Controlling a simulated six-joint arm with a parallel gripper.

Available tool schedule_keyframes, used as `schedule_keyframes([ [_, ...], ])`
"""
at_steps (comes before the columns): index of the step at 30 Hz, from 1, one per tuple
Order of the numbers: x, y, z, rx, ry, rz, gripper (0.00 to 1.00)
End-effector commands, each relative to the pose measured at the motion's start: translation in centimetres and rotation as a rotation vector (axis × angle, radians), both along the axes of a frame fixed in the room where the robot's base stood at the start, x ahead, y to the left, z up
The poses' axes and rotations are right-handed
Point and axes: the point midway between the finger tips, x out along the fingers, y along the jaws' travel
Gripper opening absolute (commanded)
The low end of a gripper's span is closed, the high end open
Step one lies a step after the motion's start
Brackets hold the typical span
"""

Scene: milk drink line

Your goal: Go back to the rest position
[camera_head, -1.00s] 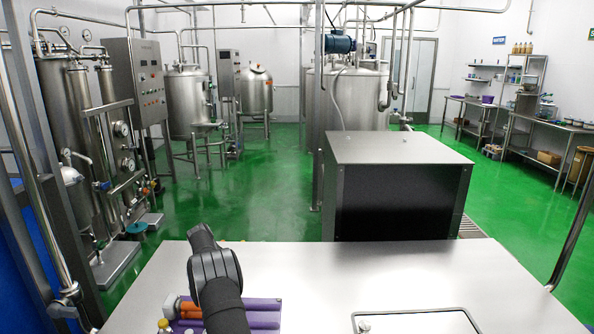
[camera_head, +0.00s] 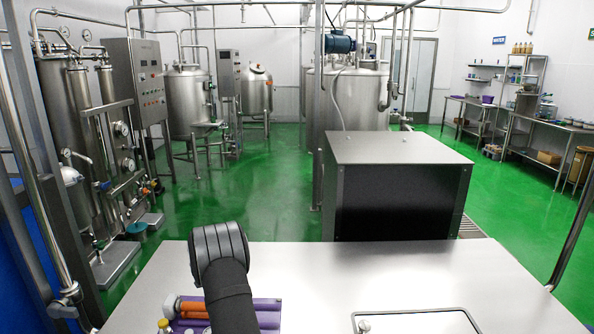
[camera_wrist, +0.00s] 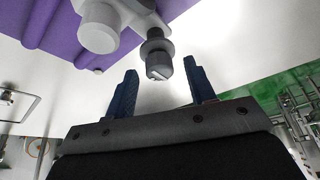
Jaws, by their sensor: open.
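My gripper (camera_wrist: 161,82) is open, with its two blue fingers apart in the wrist view. No object is clamped between them. A grey fitting with a dark round end (camera_wrist: 157,58) shows just beyond the fingertips; I cannot tell how far away it is. A purple rack (camera_wrist: 50,30) lies at the upper left of that view. In the head view my dark wrist rises over the purple rack (camera_head: 266,304) and hides its middle. My fingers are hidden in that view.
The steel worktop (camera_head: 370,270) is mostly clear right of my arm. An orange tube (camera_head: 193,307) lies on the rack, with small bottles (camera_head: 163,325) at its front left. A framed hatch (camera_head: 418,321) is at front right. A dark-fronted steel box (camera_head: 395,190) stands behind the worktop.

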Motion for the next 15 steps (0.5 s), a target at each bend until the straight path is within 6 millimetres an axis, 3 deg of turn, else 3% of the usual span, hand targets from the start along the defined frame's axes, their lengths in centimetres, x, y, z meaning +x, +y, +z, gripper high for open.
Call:
schedule_keyframes([
  [15, -0.05, -0.28, -0.03, 0.001, 0.000, 0.335, 0.50],
])
